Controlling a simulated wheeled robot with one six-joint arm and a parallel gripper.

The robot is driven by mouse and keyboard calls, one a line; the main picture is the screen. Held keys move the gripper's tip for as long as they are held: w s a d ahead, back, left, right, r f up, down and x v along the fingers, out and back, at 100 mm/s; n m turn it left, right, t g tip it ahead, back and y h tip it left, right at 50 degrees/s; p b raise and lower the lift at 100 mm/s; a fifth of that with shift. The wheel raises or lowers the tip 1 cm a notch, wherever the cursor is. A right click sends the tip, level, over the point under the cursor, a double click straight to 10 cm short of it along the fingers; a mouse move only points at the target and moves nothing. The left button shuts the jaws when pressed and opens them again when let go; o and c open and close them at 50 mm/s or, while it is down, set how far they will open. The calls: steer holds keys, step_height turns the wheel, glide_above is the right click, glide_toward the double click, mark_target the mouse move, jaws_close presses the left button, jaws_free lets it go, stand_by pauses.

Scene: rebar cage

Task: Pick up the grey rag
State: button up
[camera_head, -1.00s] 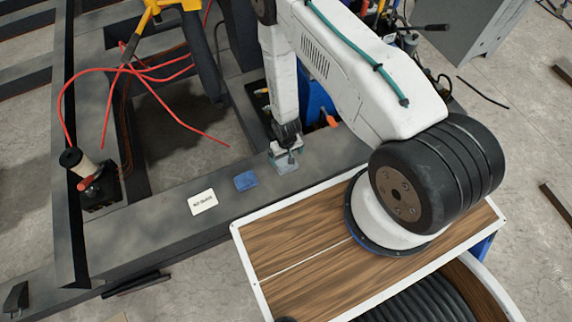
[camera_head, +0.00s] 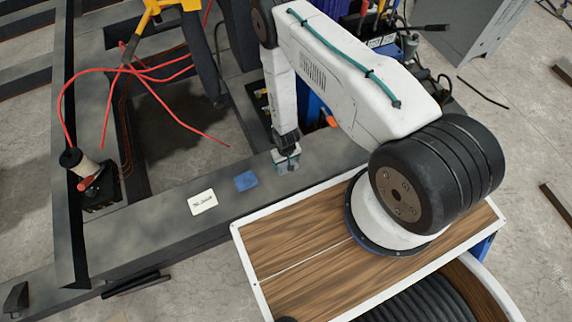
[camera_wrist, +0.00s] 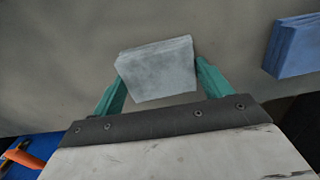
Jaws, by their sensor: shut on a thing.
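The grey rag (camera_wrist: 158,70) is a folded, light grey cloth block between the two teal fingers of my gripper (camera_wrist: 160,85) in the wrist view. The fingers are at its left and right sides, and my gripper is shut on it. In the head view my gripper (camera_head: 286,164) is over the dark grey beam, to the right of the blue rag. The grey rag is mostly hidden there by the gripper. I cannot tell whether the rag still touches the beam.
A folded blue rag (camera_head: 246,180) and a white label card (camera_head: 203,202) lie on the dark beam (camera_head: 165,225) to the left. The blue rag also shows in the wrist view (camera_wrist: 294,46). Red cables (camera_head: 150,75) hang over the frame opening. A wood-topped deck (camera_head: 290,240) is in front.

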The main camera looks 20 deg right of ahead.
steer(key=shift+r, duration=0.85)
steer(key=shift+s+r, duration=0.25)
steer(key=shift+r, duration=0.8)
steer(key=s+r, duration=0.1)
steer(key=s, duration=1.4)
steer(key=shift+s, duration=0.25)
steer(key=shift+r, duration=0.1)
